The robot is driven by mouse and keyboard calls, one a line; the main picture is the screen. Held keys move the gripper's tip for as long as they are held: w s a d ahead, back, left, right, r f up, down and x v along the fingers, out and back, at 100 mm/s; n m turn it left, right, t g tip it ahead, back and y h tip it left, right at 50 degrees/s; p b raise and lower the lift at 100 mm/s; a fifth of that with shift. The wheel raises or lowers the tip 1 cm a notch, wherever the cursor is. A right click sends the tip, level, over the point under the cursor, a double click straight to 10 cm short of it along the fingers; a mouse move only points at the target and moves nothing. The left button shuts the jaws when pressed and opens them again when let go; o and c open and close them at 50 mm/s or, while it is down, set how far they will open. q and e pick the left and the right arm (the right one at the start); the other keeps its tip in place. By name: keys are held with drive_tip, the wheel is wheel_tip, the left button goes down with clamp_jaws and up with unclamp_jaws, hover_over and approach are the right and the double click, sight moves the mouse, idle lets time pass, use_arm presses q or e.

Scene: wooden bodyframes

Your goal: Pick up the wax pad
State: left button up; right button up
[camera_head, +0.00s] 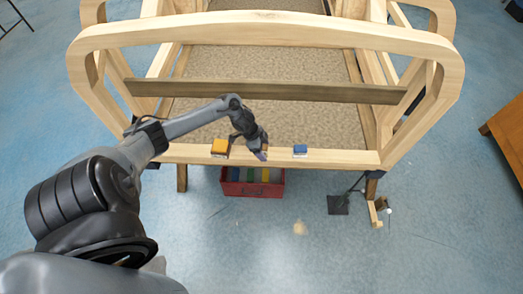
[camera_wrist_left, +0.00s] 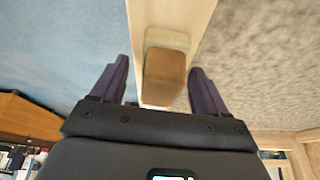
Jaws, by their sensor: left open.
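A small pad (camera_wrist_left: 165,75) with a brown block and a pale olive layer lies on a light wooden rail in the left wrist view; I take it for the wax pad. My left gripper (camera_wrist_left: 159,68) is open, with its dark fingers on either side of the pad and a gap to each. In the head view my left gripper (camera_head: 261,152) is over the front rail and mostly hides this pad. An orange-yellow pad (camera_head: 220,147) lies to its left and a blue pad (camera_head: 300,150) to its right. My right gripper is not in view.
The pads lie on the narrow front rail (camera_head: 340,158) of the wooden frame. A curved wooden beam (camera_head: 270,30) and a darker crossbar (camera_head: 320,92) stand beyond. A red crate (camera_head: 235,189) with coloured contents is on the blue floor below.

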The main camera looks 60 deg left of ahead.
sight(266, 147)
use_arm(q)
drive_tip(key=c, duration=1.1)
drive_tip(key=shift+c, duration=0.2)
wheel_tip(266, 147, up, 5)
drive_tip(key=shift+f+p, duration=0.2)
drive_tip(key=shift+p, duration=0.55)
drive_tip(key=s+d+r+p, duration=0.3)
drive_tip(key=d+r, duration=0.3)
drive_tip(key=d, duration=0.5)
drive_tip(key=shift+d+r, duration=0.2)
drive_tip(key=o, duration=0.4)
drive_tip(key=shift+c, duration=1.4)
